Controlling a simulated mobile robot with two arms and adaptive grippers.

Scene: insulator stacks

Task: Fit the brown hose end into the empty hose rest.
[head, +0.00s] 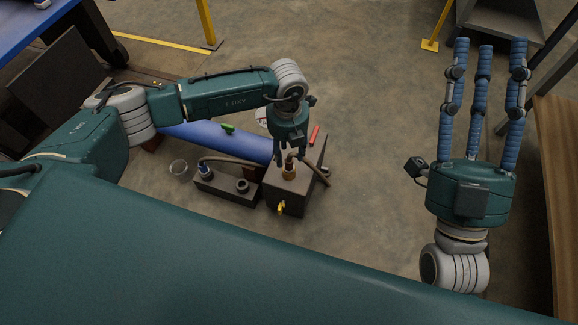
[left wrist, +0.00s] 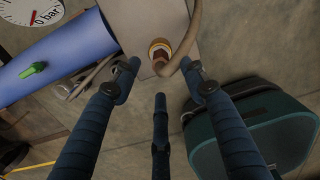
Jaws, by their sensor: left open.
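The brown hose end (head: 290,160) stands at a brass fitting (head: 289,174) on top of a brown-grey box. It also shows in the left wrist view (left wrist: 160,52), with its hose curving off to the right. The low dark hose rest block (head: 222,192) stands left of the box. Its right ring (head: 242,186) looks empty; a blue hose end (head: 205,170) sits in its left one. My left gripper (head: 290,150) points down over the brown hose end, its fingers apart around empty space beside it in the wrist view. My right gripper (head: 488,48) is open and empty, far right.
A blue cylinder (head: 220,141) with a green lever lies behind the hose rest block, near a gauge (left wrist: 30,10). A yellow tap (head: 281,207) sticks out of the box front. A clear cup (head: 179,167) stands left.

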